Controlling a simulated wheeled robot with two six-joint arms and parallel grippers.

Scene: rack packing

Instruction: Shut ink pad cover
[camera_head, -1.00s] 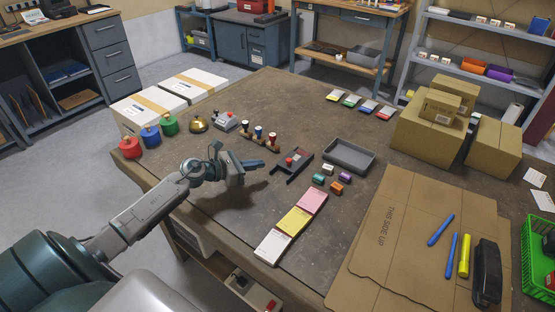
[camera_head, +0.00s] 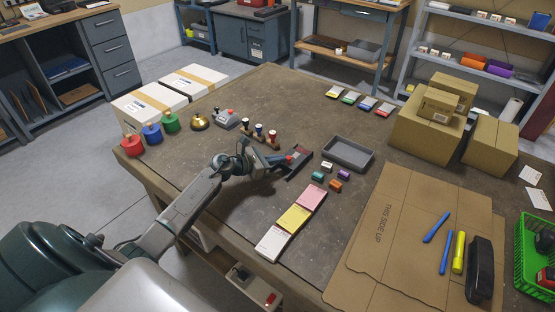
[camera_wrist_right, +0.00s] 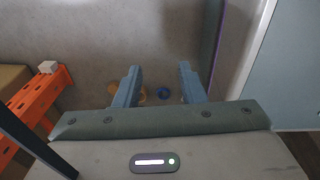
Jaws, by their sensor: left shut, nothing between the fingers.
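A dark, low item with a red part (camera_head: 300,153) lies mid-table, left of the grey tray; it may be the ink pad with its cover, but its form is partly hidden by my gripper. My left gripper (camera_head: 284,161) is shut and empty, with its tips at the item's left side; I cannot tell whether they touch it. Several small flat pads with coloured edges (camera_head: 350,97) lie in a row at the table's back; I cannot tell whether their covers are open. My right gripper (camera_wrist_right: 160,86) shows only in the right wrist view, with fingers apart and nothing between them.
The grey tray (camera_head: 348,153) and small coloured blocks (camera_head: 337,187) are to the right. Handled stamps (camera_head: 259,132) stand behind my left gripper. Pink, yellow and white pads (camera_head: 294,218) lie in front. Cardboard (camera_head: 410,240) covers the right side. The table's back middle is clear.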

